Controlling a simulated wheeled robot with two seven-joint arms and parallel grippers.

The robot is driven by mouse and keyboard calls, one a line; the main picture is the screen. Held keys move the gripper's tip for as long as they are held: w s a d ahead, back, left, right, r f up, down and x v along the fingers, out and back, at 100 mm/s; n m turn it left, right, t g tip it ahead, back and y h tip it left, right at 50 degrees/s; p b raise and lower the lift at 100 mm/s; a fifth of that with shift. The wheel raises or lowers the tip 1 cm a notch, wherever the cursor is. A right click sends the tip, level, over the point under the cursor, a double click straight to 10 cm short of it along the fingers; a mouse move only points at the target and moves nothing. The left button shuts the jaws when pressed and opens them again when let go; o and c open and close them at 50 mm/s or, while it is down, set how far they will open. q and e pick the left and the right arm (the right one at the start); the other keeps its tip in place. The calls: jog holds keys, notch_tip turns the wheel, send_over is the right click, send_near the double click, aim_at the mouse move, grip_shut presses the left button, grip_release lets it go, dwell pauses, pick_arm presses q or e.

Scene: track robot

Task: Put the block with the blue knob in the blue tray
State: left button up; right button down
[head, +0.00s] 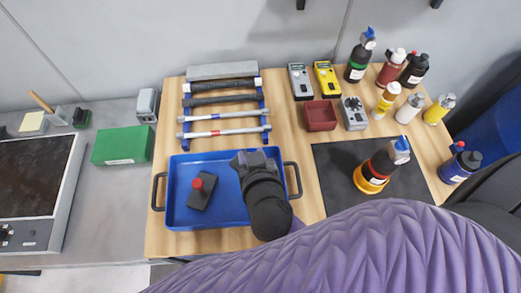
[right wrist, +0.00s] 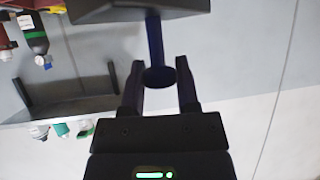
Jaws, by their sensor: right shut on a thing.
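The blue tray (head: 225,222) lies on the wooden table, with a dark handle at each end. A dark block with a red knob (head: 203,185) is inside it, left of the middle. My right gripper (head: 250,162) is over the right part of the tray. In the right wrist view my right gripper (right wrist: 159,72) is shut on the blue knob (right wrist: 155,42), which sits between its fingers. The dark block (right wrist: 130,10) it belongs to shows at the top edge of that view. In the head view I cannot clearly separate this block from the gripper. My left gripper is not in view.
A small red bin (head: 320,115), meters and several bottles fill the back right. A bottle in an orange ring (head: 371,181) stands on a black mat (head: 335,178). A green box (head: 122,146) is at the left.

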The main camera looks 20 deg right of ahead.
jog(key=f+b, duration=0.2)
jog(key=f, duration=0.3)
jog(key=f+b, duration=0.2)
jog(key=f, duration=0.3)
jog(key=shift+s+a+b, duration=0.1)
jog(key=shift+a+b, duration=0.1)
jog(key=shift+b, duration=0.15)
jog(key=shift+f, duration=0.15)
jog(key=shift+f, duration=0.1)
jog(key=shift+c, duration=1.7)
grip_release()
